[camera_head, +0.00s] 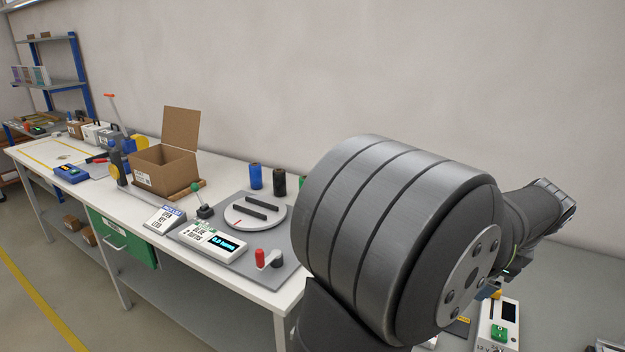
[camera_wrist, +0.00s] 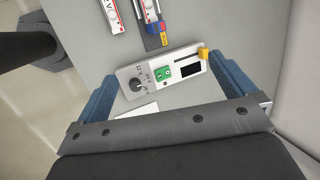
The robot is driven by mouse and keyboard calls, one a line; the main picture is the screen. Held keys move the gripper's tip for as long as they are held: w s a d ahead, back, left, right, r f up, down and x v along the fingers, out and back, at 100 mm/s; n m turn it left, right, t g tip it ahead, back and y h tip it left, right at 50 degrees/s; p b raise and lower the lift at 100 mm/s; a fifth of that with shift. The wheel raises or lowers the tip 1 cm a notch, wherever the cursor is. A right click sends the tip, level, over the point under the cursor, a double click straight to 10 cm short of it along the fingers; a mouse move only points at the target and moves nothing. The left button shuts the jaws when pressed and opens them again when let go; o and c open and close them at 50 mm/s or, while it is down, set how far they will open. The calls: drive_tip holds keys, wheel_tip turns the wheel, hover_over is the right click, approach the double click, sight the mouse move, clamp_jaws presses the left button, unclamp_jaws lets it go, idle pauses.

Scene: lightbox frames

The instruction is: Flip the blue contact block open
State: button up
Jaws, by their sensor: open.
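In the wrist view, a small blue part (camera_wrist: 149,17), perhaps the blue contact block, shows at the top edge, on a white and red unit standing on a dark plate (camera_wrist: 156,41). The frame cuts it off, so I cannot tell whether it is open or shut. My gripper (camera_wrist: 161,72) is open, with blue-grey fingers wide apart and nothing held. A white control box (camera_wrist: 131,74) with a knob, a green switch (camera_wrist: 164,73) and a dark display lies between and beyond the fingers. In the head view my arm hides most of this area.
In the head view the white control box also shows (camera_head: 486,340) at lower right. A grey plate (camera_head: 285,272) with a red-handled part and a round disc lies left of my arm. An open cardboard box (camera_head: 160,168) stands farther left. A yellow part (camera_wrist: 203,52) stands by the right finger.

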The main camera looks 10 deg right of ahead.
drive_tip(key=c, duration=1.1)
drive_tip(key=shift+f, duration=0.1)
drive_tip(key=c, duration=0.3)
drive_tip(key=shift+w+a+f, duration=0.2)
drive_tip(key=shift+f, duration=0.05)
drive_tip(key=c, duration=0.4)
drive_tip(key=w+a+f+n+g, duration=0.1)
drive_tip(key=f+n, duration=0.1)
drive_tip(key=w+a+f+n+g+h, duration=0.1)
drive_tip(key=w+a+f+n+g, duration=0.2)
drive_tip(key=w+f+n, duration=0.1)
drive_tip(key=n, duration=0.1)
drive_tip(key=shift+a+f+h, duration=0.3)
drive_tip(key=shift+a, duration=0.05)
clamp_jaws()
drive_tip(key=w+a+f+n+g+h, duration=0.1)
drive_tip(key=w+a+f+n+h, duration=0.1)
drive_tip(key=w+a+n+h, duration=0.2)
drive_tip(key=w+a+n, duration=0.1)
drive_tip(key=w+n, duration=0.2)
drive_tip(key=n, duration=0.2)
drive_tip(key=shift+w+f+h, duration=0.3)
drive_tip(key=shift+w+f, duration=0.05)
drive_tip(key=shift+w, duration=0.05)
